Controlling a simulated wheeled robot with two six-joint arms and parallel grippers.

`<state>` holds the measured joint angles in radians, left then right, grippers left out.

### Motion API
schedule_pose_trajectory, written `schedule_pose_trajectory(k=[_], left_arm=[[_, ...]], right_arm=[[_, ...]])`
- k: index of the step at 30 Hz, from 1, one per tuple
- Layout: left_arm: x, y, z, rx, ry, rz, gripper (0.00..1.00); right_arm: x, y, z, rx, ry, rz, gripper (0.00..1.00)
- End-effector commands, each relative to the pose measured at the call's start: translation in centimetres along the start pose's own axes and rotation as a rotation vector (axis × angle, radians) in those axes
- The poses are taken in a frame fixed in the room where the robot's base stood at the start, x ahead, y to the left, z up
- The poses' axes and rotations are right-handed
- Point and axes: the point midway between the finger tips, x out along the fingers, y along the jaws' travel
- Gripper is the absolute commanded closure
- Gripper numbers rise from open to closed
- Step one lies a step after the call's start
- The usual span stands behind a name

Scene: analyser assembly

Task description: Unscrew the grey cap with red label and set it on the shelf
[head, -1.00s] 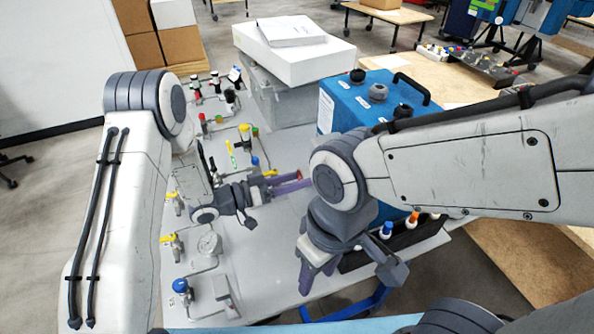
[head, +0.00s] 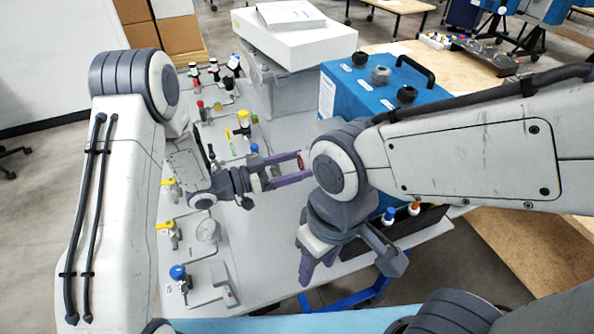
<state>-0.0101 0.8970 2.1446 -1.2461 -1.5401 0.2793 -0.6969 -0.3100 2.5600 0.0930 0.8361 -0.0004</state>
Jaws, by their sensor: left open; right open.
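A grey cap (head: 380,75) stands on top of the blue analyser box (head: 345,95) in the head view; I see no red label on it. My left gripper (head: 305,165) is open over the grey bench, its fingers pointing right toward the box. A small red patch (head: 301,160) shows between its fingertips; I cannot tell whether it belongs to a cap. My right gripper (head: 352,268) is open and empty, hanging in front of the box near the bench's front edge. My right arm hides much of the box's front. I cannot identify the shelf for certain.
Black caps (head: 406,94) and a black handle (head: 416,70) are also on the box. Blue-capped (head: 388,213) and orange-capped (head: 415,208) bottles stand in front of it. Valves and a gauge (head: 207,230) line the bench's left side. A white box (head: 294,42) stands behind.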

Motion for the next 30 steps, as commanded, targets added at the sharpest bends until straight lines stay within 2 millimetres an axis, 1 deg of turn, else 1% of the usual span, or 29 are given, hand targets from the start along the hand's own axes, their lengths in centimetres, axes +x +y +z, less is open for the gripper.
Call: schedule_pose_trajectory(k=[1, 6, 12, 21, 30], left_arm=[[0.0, -0.1, 0.8, 0.077, 0.001, 0.001, 0.09], [0.0, -0.1, 0.8, 0.319, 0.001, 0.001, 0.09], [0.0, -0.1, 0.8, 0.568, 0.001, 0.001, 0.09], [0.0, -0.1, 0.8, 0.894, 0.001, 0.0, 0.09], [0.0, 0.0, 0.8, 1.184, 0.002, 0.0, 0.09]], right_arm=[[1.7, 0.1, 0.1, 0.0, 0.0, 0.0, 0.5], [4.2, 0.3, 0.2, 0.0, 0.0, 0.0, 0.5], [7.2, 0.5, 0.4, 0.0, 0.0, 0.0, 0.5], [11.7, 0.8, 0.6, 0.0, 0.0, 0.0, 0.5], [16.1, 1.2, 0.9, 0.0, 0.0, 0.0, 0.5]])
